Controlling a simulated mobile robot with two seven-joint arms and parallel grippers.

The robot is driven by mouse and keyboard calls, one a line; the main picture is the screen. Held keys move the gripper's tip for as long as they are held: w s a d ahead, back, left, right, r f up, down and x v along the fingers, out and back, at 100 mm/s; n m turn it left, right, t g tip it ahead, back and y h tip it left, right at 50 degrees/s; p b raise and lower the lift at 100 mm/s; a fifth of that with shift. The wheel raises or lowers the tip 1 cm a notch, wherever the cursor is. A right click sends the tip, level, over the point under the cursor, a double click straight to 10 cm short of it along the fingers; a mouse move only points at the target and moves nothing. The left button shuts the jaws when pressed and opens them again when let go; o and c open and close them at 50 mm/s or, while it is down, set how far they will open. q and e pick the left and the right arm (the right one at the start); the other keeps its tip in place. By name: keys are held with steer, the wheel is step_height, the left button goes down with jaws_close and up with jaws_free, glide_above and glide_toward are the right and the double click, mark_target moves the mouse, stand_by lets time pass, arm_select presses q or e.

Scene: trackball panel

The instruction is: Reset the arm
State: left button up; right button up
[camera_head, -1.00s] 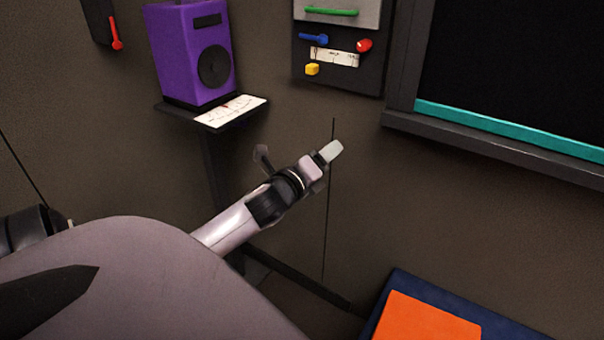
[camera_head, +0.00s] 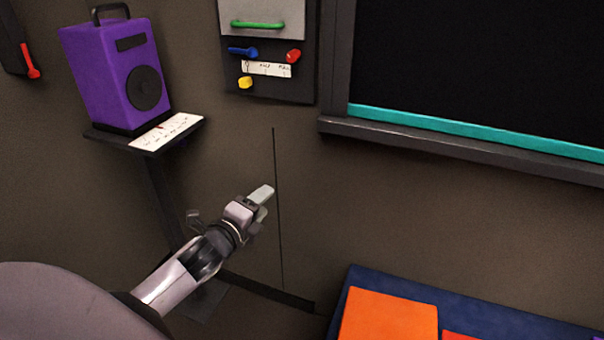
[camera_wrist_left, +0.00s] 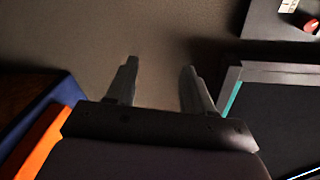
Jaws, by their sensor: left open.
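My left gripper (camera_head: 262,201) is in the lower middle of the head view, in front of the bare brown wall and below the small control panel. In the left wrist view its two fingers (camera_wrist_left: 158,82) stand apart with nothing between them. It touches nothing that I can see. My left arm comes in from the lower left. My right gripper is not in view.
A purple speaker (camera_head: 115,75) stands on a small shelf (camera_head: 150,140) at the left. A control panel (camera_head: 268,82) with coloured handles hangs on the wall. A dark screen (camera_head: 480,70) is at the right. A blue surface (camera_head: 470,318) with an orange block (camera_head: 390,318) lies lower right.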

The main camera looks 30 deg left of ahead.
arm_select(q)
steer(key=s+d+f+n+g+h+p, duration=0.2)
steer(key=s+d+f+n, duration=0.5)
steer(key=s+d+n, duration=0.1)
steer(key=s+d+f+n+g+h+p, duration=0.1)
steer(key=s+d+f+n+g+p, duration=0.1)
steer(key=s+d+f+n, duration=0.5)
steer(key=s+d+n+g, duration=0.1)
steer(key=s+n, duration=0.1)
steer(key=s, duration=0.2)
steer(key=shift+s+d+g+h, duration=0.2)
steer(key=shift+d+g+h, duration=0.1)
steer(key=shift+h, duration=0.1)
steer(key=shift+c, duration=0.3)
